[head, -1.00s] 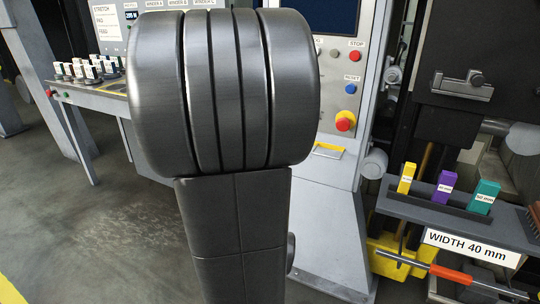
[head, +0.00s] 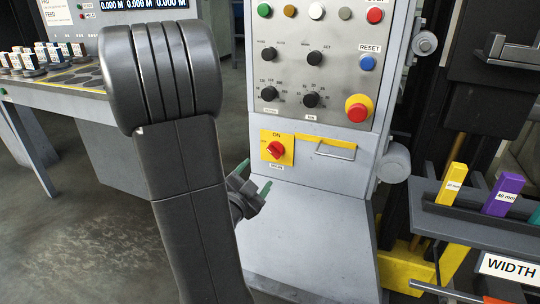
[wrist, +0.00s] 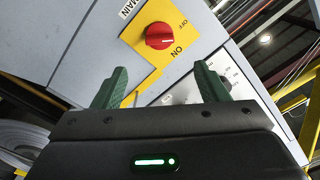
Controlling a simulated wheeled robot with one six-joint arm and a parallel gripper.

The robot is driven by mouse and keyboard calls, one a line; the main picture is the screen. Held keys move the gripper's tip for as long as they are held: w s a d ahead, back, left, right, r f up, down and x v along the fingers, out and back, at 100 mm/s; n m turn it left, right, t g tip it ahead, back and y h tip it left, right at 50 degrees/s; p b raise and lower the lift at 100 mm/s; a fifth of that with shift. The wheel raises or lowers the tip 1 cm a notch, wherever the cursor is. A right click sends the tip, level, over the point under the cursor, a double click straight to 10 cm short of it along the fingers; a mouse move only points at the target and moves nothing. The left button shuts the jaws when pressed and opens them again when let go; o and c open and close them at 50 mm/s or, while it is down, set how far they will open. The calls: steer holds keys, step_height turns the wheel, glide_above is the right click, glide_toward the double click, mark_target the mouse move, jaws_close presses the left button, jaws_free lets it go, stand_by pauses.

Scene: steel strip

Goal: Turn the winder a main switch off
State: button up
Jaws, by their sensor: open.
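The main switch (head: 275,149) is a red rotary knob on a yellow plate, low on the front of the grey control cabinet. ON is printed above it; the small label below is too small to read. In the wrist view the red knob (wrist: 159,36) is ahead of the fingers, with ON and OFF on its plate and a label reading MAIN beside it. I cannot tell for sure which mark it points to. My gripper (head: 254,178) is open and empty, with green fingers, to the lower left of the switch and apart from it. My dark arm hides part of the scene.
A handle (head: 328,150) on a yellow plate is right of the switch. Above are black selector knobs, a blue reset button (head: 367,63) and a red emergency button (head: 358,108). A rack (head: 490,225) with coloured blocks stands at right. The desk is at left.

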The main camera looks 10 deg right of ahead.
mark_target(272, 154)
steer(key=b+x, duration=0.1)
steer(key=x, duration=1.1)
steer(key=c, duration=1)
